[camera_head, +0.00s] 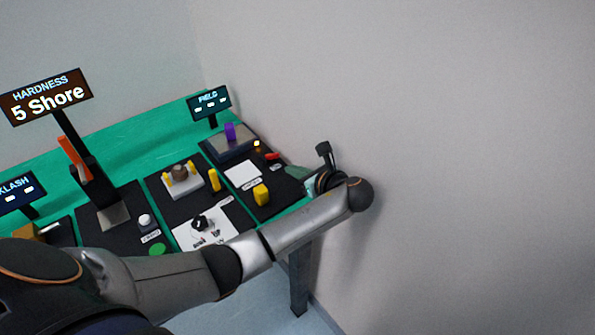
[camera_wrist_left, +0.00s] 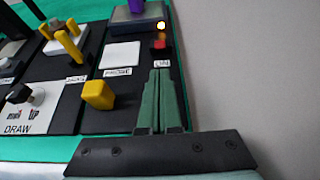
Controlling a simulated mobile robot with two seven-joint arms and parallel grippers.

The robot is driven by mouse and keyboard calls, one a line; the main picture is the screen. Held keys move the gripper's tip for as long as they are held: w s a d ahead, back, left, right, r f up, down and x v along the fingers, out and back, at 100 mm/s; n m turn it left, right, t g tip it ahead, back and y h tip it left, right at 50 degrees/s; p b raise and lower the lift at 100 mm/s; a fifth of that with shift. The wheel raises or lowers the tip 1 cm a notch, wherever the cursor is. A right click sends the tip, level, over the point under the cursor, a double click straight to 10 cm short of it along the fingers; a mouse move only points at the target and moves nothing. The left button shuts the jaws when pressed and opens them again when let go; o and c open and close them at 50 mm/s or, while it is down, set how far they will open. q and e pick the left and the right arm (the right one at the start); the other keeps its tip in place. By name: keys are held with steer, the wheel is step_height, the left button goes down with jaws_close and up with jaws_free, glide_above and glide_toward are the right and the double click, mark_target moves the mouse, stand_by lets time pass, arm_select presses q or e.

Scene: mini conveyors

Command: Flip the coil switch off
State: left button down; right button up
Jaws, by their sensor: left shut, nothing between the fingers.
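The coil switch is a small red rocker (camera_head: 272,156) near the right edge of the rightmost dark panel. It also shows in the left wrist view (camera_wrist_left: 159,43), below a lit yellow-orange lamp (camera_wrist_left: 161,25) and above a small white label too small to read surely. My left gripper (camera_head: 288,169) is shut and empty, just on the near side of the switch. Its green fingers (camera_wrist_left: 160,72) point at the label and switch, with a small gap in the picture to the red part. Touch cannot be told. My right gripper is not in view.
On the same panel are a white plate (camera_wrist_left: 122,54), a yellow knob (camera_wrist_left: 98,94) and a purple block (camera_head: 230,131) on a grey base. A FIELD display (camera_head: 209,103) stands behind. Other dark panels lie left on the green table. A grey wall rises close on the right.

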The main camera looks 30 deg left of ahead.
mark_target(283, 174)
arm_select(q)
steer(key=x, duration=0.6)
steer(key=shift+w+a+b, duration=0.1)
steer(key=shift+a+b, duration=0.1)
steer(key=shift+b, duration=0.1)
